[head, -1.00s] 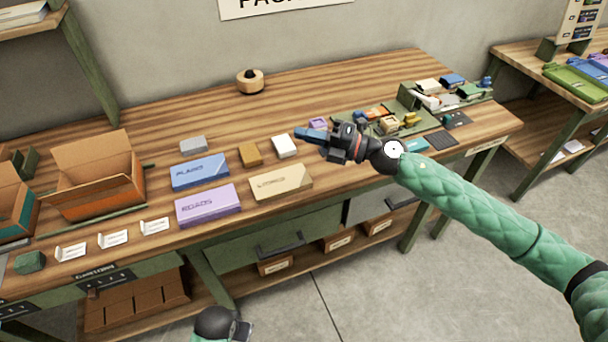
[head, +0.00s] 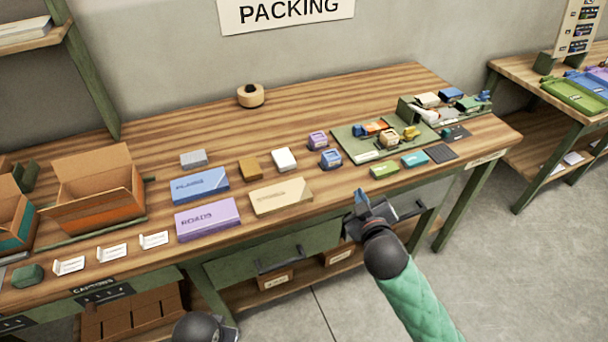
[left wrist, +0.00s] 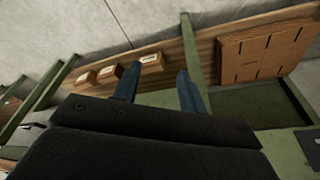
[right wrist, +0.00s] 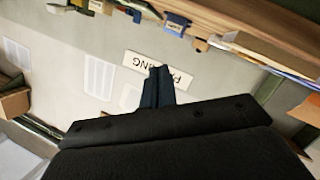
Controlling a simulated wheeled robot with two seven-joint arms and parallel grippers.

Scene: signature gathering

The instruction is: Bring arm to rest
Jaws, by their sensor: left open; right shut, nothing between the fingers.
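My right gripper (head: 365,203) is in front of the packing table's (head: 330,205) front edge in the head view, apart from the things on top. Its blue fingers are together and empty, as the right wrist view (right wrist: 158,85) also shows. My left gripper is at the bottom edge of the head view, where only its dark wrist part shows. In the left wrist view its two blue fingers (left wrist: 158,88) are wide apart with nothing between them, facing the lower shelf.
Blue (head: 199,186), lilac (head: 208,219) and cream (head: 281,196) boxes lie on the table. An open carton (head: 97,200) stands at left. Small blocks and a green tray (head: 350,145) are at right.

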